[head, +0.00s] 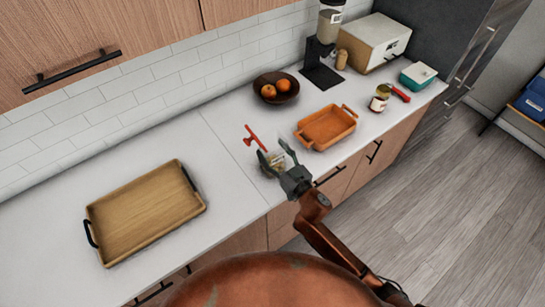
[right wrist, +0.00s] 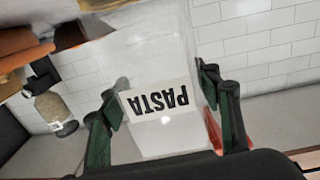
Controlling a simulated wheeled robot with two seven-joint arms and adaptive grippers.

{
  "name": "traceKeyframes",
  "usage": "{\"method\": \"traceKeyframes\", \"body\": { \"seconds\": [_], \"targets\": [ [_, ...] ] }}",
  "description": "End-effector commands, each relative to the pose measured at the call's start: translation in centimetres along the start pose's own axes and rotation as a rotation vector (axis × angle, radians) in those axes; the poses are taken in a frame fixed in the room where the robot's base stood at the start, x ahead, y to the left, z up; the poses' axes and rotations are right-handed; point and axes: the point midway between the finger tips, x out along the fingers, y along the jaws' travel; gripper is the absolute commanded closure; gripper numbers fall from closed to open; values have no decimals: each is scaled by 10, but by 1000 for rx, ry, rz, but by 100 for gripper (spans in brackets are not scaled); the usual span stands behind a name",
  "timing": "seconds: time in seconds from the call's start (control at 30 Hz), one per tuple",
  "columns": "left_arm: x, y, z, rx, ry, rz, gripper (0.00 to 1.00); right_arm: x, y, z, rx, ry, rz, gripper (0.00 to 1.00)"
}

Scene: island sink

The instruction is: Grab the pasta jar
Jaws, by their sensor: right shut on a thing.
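The pasta jar (right wrist: 160,104) is a clear jar with a white label reading PASTA, upside down in the right wrist view. It stands between the two fingers of my right gripper (right wrist: 165,112), which are shut on its sides. In the head view the jar (head: 273,162) is small and partly hidden by the right gripper (head: 276,158), over the counter near its front edge. I cannot tell whether the jar touches the counter. My left gripper is not in view.
A red-handled thing (head: 250,136) lies close behind the jar. An orange baking dish (head: 327,126) is to the right, and a fruit bowl (head: 276,88) is behind. A wooden tray (head: 145,212) is at left. A small jar (head: 380,98) stands further right. Counter between tray and jar is clear.

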Motion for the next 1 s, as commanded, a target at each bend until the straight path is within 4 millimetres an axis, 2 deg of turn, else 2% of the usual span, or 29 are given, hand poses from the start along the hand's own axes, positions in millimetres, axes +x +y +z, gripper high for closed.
{"method": "traceKeyframes", "body": {
  "seconds": [0.03,0.33,0.67,0.83,0.93,1.0],
  "targets": [
    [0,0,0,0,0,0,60,0,0,0,0,-1,0,64],
    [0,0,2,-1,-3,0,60,0,0,0,0,-1,0,85],
    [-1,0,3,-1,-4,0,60,0,0,-6,-2,4,-1,85],
    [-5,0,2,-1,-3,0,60,0,0,-21,-4,6,-2,85],
    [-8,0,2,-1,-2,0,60,0,-1,-38,-4,8,-3,85],
    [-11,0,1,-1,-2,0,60,-11,-7,-50,-1,7,-3,85]
  ]
}}
